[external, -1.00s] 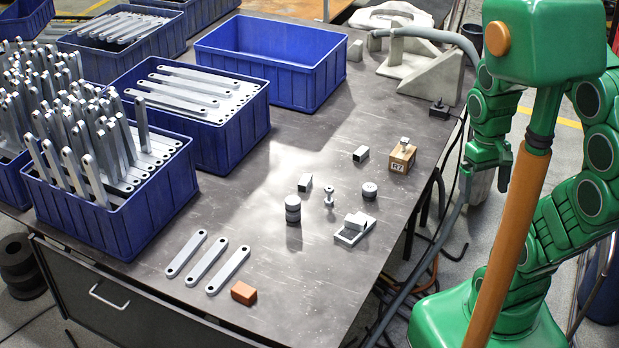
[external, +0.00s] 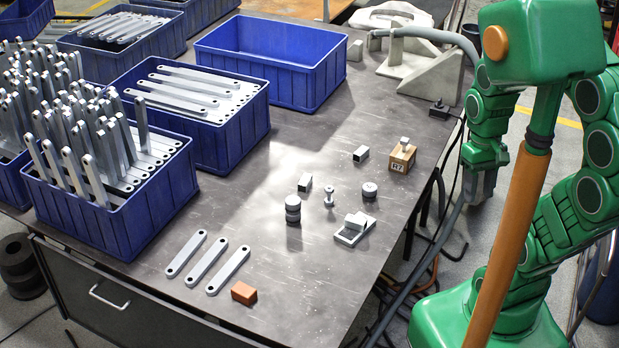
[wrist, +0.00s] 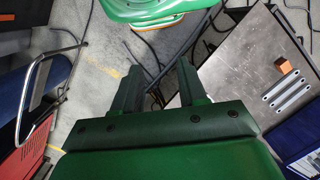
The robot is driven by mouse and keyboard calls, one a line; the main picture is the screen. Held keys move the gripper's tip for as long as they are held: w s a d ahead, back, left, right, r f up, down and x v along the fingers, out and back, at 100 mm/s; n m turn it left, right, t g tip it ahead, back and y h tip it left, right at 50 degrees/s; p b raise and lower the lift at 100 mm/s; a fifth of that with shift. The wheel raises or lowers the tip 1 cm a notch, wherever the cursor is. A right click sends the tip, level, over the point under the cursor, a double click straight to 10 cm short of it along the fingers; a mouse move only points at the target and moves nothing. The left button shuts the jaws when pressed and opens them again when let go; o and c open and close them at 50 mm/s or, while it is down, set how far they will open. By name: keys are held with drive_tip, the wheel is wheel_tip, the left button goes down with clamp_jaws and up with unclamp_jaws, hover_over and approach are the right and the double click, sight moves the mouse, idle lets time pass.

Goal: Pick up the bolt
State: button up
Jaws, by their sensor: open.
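A small grey metal bolt (external: 328,193) with a wider head stands on the grey table (external: 240,225), among several small metal parts near the table's middle right. My gripper (external: 478,190) hangs off the right edge of the table, well apart from the bolt. In the wrist view my gripper (wrist: 158,75) is open, with nothing between its two dark fingers. The wrist view shows floor, cables and a corner of the table, and I cannot make out the bolt there.
Stacked dark discs (external: 293,209), a grey stepped block (external: 355,229), a short disc (external: 369,190) and a wooden block (external: 402,157) stand around the bolt. Flat brackets (external: 207,265) and an orange block (external: 244,293) lie in front. Blue bins (external: 115,225) fill the left. A cable runs along the right edge.

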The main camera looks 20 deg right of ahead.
drive_tip(key=w+a+m+g+y, duration=0.1)
drive_tip(key=w+a+y, duration=0.4)
drive_tip(key=a, duration=0.5)
drive_tip(key=w+a+m+y, duration=0.1)
drive_tip(key=w+a+y, duration=0.3)
drive_tip(key=w+a, duration=0.4)
drive_tip(key=w+a+m+y, duration=0.2)
drive_tip(key=w+a+y, duration=0.1)
drive_tip(key=w+a, duration=0.25)
drive_tip(key=m+t, duration=1.2)
drive_tip(key=m, duration=0.7)
hover_over(329, 200)
drive_tip(key=s, duration=0.4)
wheel_tip(329, 200, down, 24)
drive_tip(key=d+f+m+h, duration=0.1)
drive_tip(key=d+f, duration=0.1)
drive_tip(key=f, duration=0.1)
drive_tip(key=d+f+m, duration=0.1)
drive_tip(key=f, duration=0.2)
drive_tip(key=d+f+m+h, duration=0.1)
drive_tip(key=d+f, duration=0.1)
drive_tip(key=f, duration=0.1)
drive_tip(key=shift+d+f+m+h, duration=0.3)
drive_tip(key=shift+f, duration=0.1)
drive_tip(key=shift+r+x, duration=0.2)
drive_tip(key=shift+x, duration=3.6)
drive_tip(key=shift+a, duration=0.2)
